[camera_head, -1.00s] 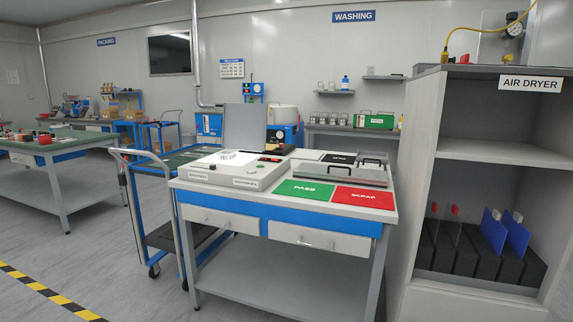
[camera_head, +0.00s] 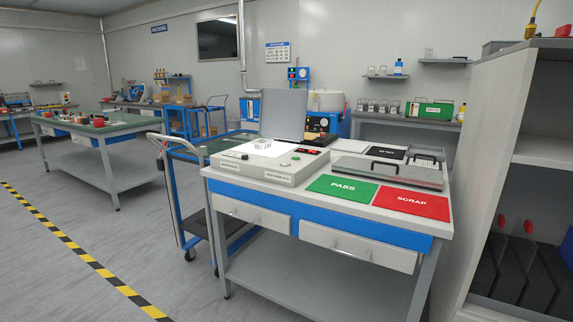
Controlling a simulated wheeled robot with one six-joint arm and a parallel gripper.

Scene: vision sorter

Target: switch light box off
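The light box (camera_head: 258,167) is a low pale-grey box on the left of the workbench top (camera_head: 335,200). Its upper panel is bright white, with a small pale object (camera_head: 281,142) standing on it. A grey upright panel (camera_head: 284,114) stands behind it. Which of these is the switch I cannot tell. My gripper is not in view.
A green PASS mat (camera_head: 342,187) and a red SCRAP mat (camera_head: 411,202) lie right of the box, before a grey tray (camera_head: 388,172). A blue cart (camera_head: 170,190) stands at the bench's left. A tall shelf unit (camera_head: 500,150) closes the right side. The left floor is open.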

